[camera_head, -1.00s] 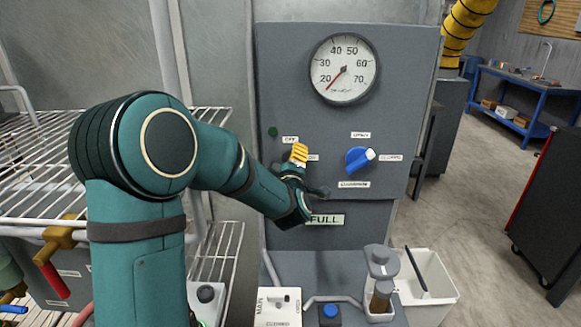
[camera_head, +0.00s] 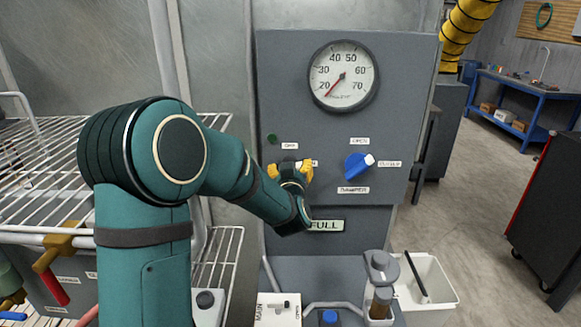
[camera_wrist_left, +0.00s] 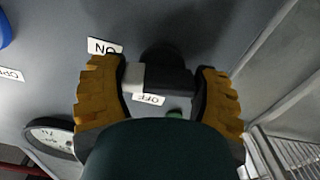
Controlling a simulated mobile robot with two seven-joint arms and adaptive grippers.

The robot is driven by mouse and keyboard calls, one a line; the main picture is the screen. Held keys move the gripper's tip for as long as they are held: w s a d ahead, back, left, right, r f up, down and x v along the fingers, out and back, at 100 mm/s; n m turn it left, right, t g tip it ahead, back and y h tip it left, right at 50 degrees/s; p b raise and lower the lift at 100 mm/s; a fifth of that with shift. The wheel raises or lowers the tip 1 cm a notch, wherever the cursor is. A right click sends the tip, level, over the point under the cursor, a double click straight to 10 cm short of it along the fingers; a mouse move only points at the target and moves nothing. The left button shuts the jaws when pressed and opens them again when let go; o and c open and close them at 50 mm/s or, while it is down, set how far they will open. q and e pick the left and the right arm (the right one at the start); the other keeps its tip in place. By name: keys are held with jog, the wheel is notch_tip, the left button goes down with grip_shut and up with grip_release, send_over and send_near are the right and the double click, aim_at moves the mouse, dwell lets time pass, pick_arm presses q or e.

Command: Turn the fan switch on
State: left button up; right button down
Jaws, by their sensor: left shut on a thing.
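The fan switch (camera_wrist_left: 168,77) is a dark knob with a pale end, seen on the grey panel in the left wrist view. An ON label (camera_wrist_left: 104,47) and an OFF label (camera_wrist_left: 148,99) lie near it, with the pale end between them. My left gripper (camera_wrist_left: 160,85) has its yellow fingers on either side of the knob and is shut on it. In the head view my left gripper (camera_head: 290,169) is against the panel and hides most of the switch. My right gripper is in neither view.
The panel (camera_head: 285,75) also carries a round gauge (camera_head: 344,76), a small dark green lamp (camera_head: 272,138) and a blue damper knob (camera_head: 358,165) to the right of my gripper. A wire rack (camera_head: 40,170) stands at left. A white bin (camera_head: 435,285) is below right.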

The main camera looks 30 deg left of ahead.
pick_arm(q)
jog(key=shift+m, duration=0.9)
jog(key=o, duration=1.2)
jog(key=shift+s, duration=0.1)
jog(key=v, duration=1.2)
jog(key=shift+f, duration=0.1)
